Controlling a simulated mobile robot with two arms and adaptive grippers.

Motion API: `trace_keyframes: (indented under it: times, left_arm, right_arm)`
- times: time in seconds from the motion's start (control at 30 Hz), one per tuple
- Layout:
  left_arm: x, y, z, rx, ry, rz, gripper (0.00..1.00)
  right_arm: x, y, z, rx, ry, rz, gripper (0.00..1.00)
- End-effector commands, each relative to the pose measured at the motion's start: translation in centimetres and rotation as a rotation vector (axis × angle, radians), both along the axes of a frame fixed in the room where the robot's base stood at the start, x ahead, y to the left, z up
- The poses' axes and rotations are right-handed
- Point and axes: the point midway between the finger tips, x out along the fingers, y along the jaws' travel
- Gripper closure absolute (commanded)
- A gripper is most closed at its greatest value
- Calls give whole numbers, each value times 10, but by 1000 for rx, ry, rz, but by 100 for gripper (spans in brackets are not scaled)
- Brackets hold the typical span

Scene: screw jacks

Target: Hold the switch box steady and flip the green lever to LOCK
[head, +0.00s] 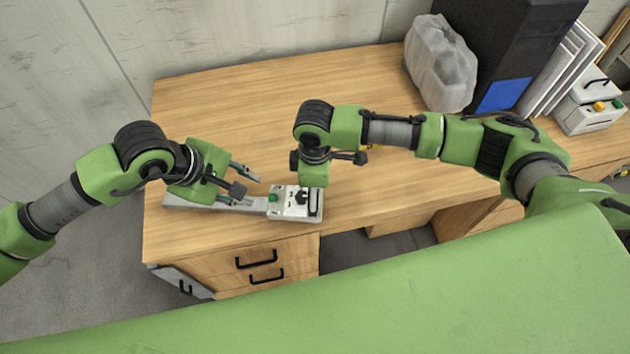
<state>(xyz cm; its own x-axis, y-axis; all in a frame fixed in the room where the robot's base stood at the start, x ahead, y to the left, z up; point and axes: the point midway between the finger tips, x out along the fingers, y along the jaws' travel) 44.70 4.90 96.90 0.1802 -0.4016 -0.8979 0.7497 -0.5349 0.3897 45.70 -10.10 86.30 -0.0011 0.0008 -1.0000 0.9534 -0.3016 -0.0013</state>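The switch box (288,211) is a small pale box at the right end of a long grey base plate near the desk's front edge. A small green part (273,197), perhaps the lever, shows at its left side. Dark parts show on its top; no lettering is readable. My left gripper (250,190) is open, just left of the box above the plate, its fingertips apart with nothing seen between them. My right gripper (316,180) points down over the box's right part.
The wooden desk (220,110) is clear behind the box. A cloudy plastic-like bag (440,65), a black case (510,40), leaning white panels (555,65) and a white box with coloured buttons (590,105) stand at the back right. Drawers (255,265) sit below the front edge.

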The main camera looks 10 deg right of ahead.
Motion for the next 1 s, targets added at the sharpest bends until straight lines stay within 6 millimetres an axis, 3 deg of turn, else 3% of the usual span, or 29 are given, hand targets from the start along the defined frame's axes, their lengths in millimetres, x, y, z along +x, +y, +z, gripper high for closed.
trace_keyframes:
  times: [0.2, 0.4, 0.83, 0.87, 1.0]
  left_arm:
    - [0, 0, 0, 0, 0, 0, 72]
    - [0, 0, 0, 0, 0, 0, 72]
    - [0, 0, 0, 0, 0, 0, 72]
    - [0, 0, 0, 0, 0, 0, 72]
    - [0, 0, 0, 0, 0, 0, 72]
  right_arm:
    - [0, 0, -43, -2, 3, -1, 18]
    - [0, 0, -70, -2, 2, -1, 18]
    - [0, 0, -80, 0, -1, 0, 18]
    - [0, 0, -80, 0, -1, 0, 21]
    - [0, 0, -80, 0, 0, 0, 57]
